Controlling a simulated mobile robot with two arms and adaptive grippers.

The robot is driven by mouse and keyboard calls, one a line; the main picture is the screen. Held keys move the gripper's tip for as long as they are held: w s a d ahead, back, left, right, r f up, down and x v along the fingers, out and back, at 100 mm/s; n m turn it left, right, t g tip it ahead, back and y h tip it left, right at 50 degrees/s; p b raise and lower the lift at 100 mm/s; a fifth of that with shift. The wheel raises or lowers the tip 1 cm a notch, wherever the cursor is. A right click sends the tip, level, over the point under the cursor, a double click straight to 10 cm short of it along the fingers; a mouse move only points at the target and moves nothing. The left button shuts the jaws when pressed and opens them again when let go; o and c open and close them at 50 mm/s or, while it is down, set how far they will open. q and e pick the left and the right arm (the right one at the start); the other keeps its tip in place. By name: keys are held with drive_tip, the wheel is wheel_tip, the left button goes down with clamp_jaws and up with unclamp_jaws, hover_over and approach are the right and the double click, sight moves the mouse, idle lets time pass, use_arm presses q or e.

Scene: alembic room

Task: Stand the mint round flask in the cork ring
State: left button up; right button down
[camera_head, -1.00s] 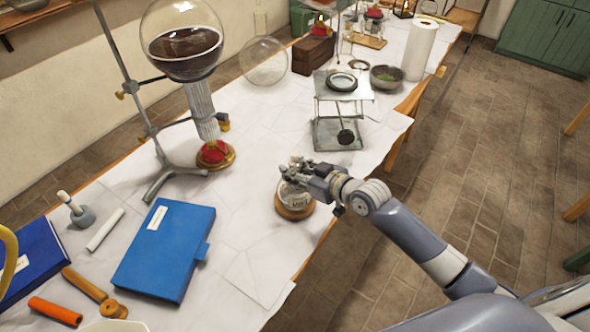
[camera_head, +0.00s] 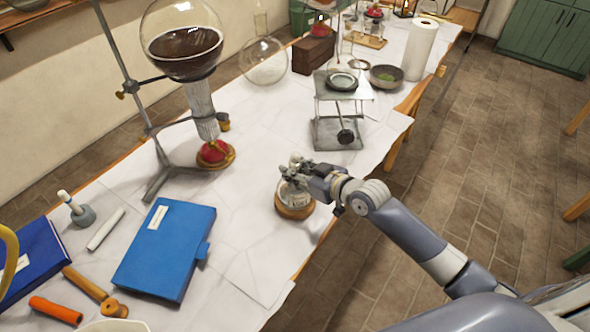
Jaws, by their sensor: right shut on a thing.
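A small round glass flask (camera_head: 291,192) is at the front edge of the table, low over the cork ring (camera_head: 295,212). The flask looks clear and pale, and its mint tint is hard to make out. Its bottom appears to be inside the ring, but I cannot tell whether it rests there. My right gripper (camera_head: 292,172) comes in from the right and is shut on the top of the flask. The fingers hide the neck. The flask looks about upright. My left gripper is not in view.
A lab jack (camera_head: 337,133) with a glass vessel on top stands behind the gripper. A tall stand (camera_head: 140,120) holds a big flask of dark liquid (camera_head: 185,48). A blue book (camera_head: 165,250) lies at the left. White table surface is clear around the ring.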

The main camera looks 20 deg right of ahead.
drive_tip(key=shift+f, duration=0.1)
idle(0.3)
drive_tip(key=c, duration=1.2)
unclamp_jaws()
drive_tip(key=shift+f, duration=0.15)
drive_tip(key=shift+s, duration=0.1)
drive_tip(key=v, duration=1.2)
